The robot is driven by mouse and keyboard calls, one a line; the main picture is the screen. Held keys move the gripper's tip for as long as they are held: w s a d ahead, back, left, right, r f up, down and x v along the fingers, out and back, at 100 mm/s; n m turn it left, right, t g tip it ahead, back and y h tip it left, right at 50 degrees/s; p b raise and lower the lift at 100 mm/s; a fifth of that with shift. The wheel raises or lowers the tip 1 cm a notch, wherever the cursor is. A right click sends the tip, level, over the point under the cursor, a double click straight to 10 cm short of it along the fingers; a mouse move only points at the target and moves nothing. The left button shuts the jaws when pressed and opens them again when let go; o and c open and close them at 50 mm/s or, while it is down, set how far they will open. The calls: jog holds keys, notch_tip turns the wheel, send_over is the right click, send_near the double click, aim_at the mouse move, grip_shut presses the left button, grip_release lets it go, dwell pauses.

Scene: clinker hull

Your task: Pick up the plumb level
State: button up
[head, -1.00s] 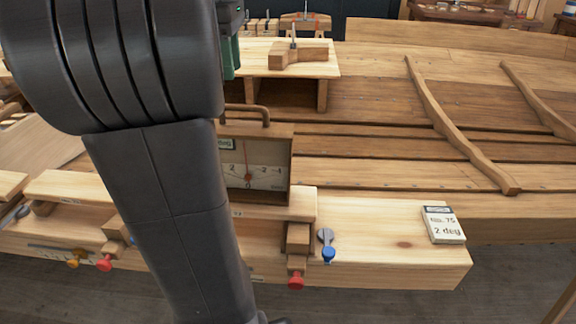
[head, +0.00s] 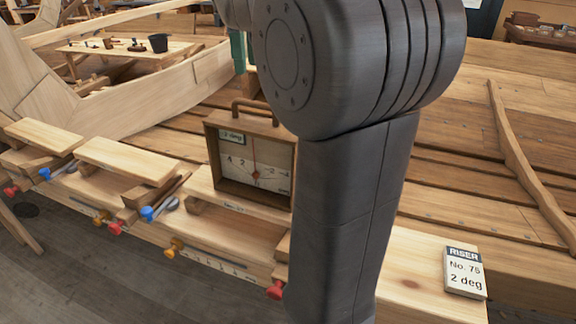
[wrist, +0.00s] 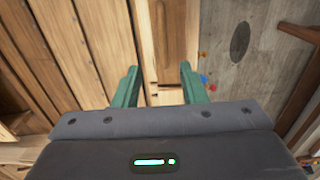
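The plumb level (head: 250,178) is a wooden box with a pale dial, a red needle and a wooden carrying handle on top. In the head view it stands upright on a light wooden plank, left of my arm, which hides part of its right side. My gripper (wrist: 160,80) has green fingers spread apart with nothing held between them in the wrist view. In the head view a green finger shows above and behind the level, apart from it. I cannot tell which wooden piece in the wrist view, if any, is the level.
A riser card (head: 465,272) reading "2 deg" lies on the bench at right. Clamps with coloured knobs, such as a blue one (head: 150,214), line the bench's front. Hull planking with a curved rib (head: 525,150) fills the right. A black bucket (head: 158,43) stands on a far table.

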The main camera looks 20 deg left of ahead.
aim_at(252, 121)
notch_tip(252, 121, down, 9)
jog(key=shift+s+a+r+b, duration=0.1)
jog(key=shift+r+b, duration=0.1)
jog(key=shift+b, duration=0.1)
jog(key=shift+s+d+f, duration=0.1)
jog(key=shift+f, duration=1.2)
jog(key=shift+s+d+f, duration=0.1)
jog(key=shift+f, duration=1.2)
grip_shut()
jog(key=shift+r, duration=0.1)
